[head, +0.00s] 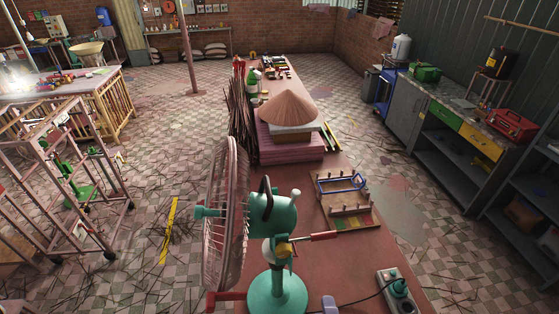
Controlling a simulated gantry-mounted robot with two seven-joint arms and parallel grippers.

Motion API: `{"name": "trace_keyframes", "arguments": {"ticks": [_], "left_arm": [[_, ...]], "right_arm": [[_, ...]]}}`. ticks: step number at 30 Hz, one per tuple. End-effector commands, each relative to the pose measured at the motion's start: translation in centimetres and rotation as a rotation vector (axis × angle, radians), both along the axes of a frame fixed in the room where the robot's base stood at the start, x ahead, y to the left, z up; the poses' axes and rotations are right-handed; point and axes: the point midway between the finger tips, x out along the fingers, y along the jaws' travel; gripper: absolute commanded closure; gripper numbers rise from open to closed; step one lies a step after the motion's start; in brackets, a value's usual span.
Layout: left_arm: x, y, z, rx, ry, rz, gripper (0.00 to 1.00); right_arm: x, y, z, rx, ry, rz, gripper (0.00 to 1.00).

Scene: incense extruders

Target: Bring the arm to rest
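Neither of my grippers shows in the head view, and no arm of mine can be made out. The long reddish table (384,262) runs away from me through the middle of the view. A standing fan with a green motor housing (272,215) and a round pinkish cage (226,215) is on its near end. A red-handled tool (312,238) shows beside the fan's neck; I cannot tell whether it touches it.
A wooden rack with a blue frame (341,184), a conical straw hat (288,107) on stacked pink blocks and a power strip (396,288) occupy the table. A metal cart (125,190) stands left, a workbench (470,128) right. Tiled floor between them holds scattered sticks.

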Motion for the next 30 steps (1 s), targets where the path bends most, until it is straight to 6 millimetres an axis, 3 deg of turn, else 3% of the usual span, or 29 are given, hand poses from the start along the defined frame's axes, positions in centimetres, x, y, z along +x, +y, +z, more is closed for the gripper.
{"name": "trace_keyframes", "arguments": {"ticks": [3,6,12,15,21,30], "left_arm": [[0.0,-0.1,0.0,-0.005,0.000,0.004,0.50],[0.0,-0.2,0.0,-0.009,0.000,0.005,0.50],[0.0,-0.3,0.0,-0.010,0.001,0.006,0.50],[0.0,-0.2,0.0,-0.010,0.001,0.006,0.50],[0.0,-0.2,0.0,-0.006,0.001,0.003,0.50],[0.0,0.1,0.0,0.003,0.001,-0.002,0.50]], "right_arm": [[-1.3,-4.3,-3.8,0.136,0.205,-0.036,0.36],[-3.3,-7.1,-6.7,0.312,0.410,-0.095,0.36],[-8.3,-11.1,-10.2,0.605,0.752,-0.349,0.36],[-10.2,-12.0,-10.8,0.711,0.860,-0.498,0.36],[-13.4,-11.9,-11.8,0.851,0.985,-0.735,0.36],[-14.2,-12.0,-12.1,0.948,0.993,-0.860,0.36]]}}
